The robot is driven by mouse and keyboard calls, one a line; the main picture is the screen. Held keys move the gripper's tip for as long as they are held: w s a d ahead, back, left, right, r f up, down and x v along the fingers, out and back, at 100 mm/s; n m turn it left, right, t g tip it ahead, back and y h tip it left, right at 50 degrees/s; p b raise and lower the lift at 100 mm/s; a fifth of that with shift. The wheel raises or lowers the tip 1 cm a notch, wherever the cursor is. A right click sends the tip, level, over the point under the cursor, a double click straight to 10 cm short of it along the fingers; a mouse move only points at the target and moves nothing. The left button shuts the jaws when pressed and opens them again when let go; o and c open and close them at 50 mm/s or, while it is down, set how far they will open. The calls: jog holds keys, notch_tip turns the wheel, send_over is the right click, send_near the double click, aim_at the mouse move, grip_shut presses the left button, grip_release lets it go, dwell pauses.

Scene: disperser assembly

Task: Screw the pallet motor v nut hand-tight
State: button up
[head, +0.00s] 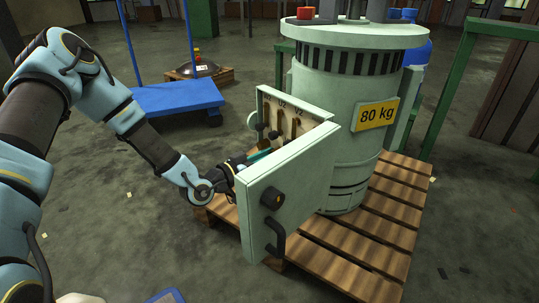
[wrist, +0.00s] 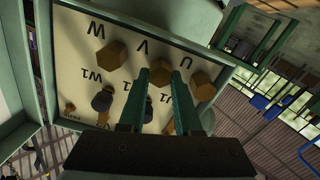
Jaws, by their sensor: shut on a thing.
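The pallet motor (head: 335,135) is a pale green upright cylinder with a yellow "80 kg" plate. Its terminal box (head: 268,102) is open on the left side. In the wrist view the cream terminal board (wrist: 85,75) appears upside down, lettered W, V and U. The V nut (wrist: 161,72), a brass hexagon, sits between the green fingers of my gripper (wrist: 161,78), which is shut on it. The W nut (wrist: 111,56) and the U nut (wrist: 201,86) stand on either side, clear of the fingers. In the head view the box door partly hides my gripper (head: 260,155).
The box door (head: 285,195), with a black knob and handle, stands open close beside my wrist. Dark cable lugs (wrist: 102,100) sit on the board beside the fingers. The motor stands on a wooden pallet (head: 390,215). A blue cart (head: 178,98) is behind; the floor at left is open.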

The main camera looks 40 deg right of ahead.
grip_shut()
jog(key=shift+m, duration=0.3)
jog(key=shift+s+f+m+b, duration=0.15)
jog(key=shift+m+b, duration=1.2)
jog(key=shift+m, duration=2.5)
jog(key=shift+s+f+m+b, duration=0.15)
jog(key=shift+m+b, duration=1.15)
jog(key=shift+m, duration=2.6)
jog(key=shift+f+m+b, duration=0.15)
jog(key=shift+m+b, duration=1.2)
jog(key=shift+m, duration=2.5)
jog(key=shift+r, duration=0.1)
jog(key=o, duration=0.6)
grip_release()
